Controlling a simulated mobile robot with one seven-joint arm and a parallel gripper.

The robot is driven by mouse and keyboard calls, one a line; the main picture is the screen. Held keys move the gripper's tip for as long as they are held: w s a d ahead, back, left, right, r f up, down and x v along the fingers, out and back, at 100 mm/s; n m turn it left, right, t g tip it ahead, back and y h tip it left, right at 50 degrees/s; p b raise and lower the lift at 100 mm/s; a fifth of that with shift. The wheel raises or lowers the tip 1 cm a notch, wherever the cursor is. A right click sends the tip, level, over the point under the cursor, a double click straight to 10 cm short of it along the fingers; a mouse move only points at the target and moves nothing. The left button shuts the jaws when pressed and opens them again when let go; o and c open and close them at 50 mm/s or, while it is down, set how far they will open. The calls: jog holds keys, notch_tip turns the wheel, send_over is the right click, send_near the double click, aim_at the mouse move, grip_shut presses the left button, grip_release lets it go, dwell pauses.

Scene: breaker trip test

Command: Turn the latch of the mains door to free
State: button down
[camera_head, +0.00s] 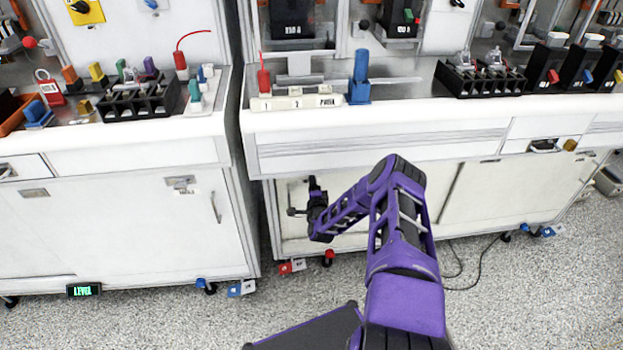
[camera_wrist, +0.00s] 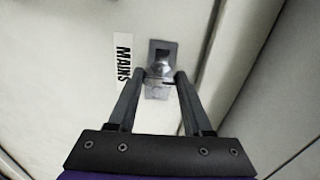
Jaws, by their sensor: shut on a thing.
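The mains door (camera_wrist: 75,60) is a pale panel with a white label reading MAINS (camera_wrist: 122,62) in the wrist view. Its latch (camera_wrist: 160,70) is a small metal piece just below a dark square plate, right of the label. My gripper (camera_wrist: 161,78) has one dark finger on each side of the latch and is shut on it. In the head view my gripper (camera_head: 312,200) reaches the low cabinet front under the right bench. The latch is too small and covered there to make out.
The white bench (camera_head: 380,125) overhangs the cabinet above my arm. A left cabinet (camera_head: 120,225) stands beside it across a narrow gap. A red-footed caster and red tag (camera_head: 292,267) are near the floor below. The speckled floor in front is mostly clear, with a black cable (camera_head: 470,285) at right.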

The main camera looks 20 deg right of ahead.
jog(key=shift+a+f+m, duration=0.1)
jog(key=shift+a+m, duration=0.05)
jog(key=shift+m, duration=0.15)
dwell(0.4)
jog(key=shift+c, duration=1.6)
grip_release()
jog(key=shift+s, duration=0.15)
jog(key=p+v, duration=0.2)
jog(key=v, duration=1.5)
jog(key=shift+s, duration=0.1)
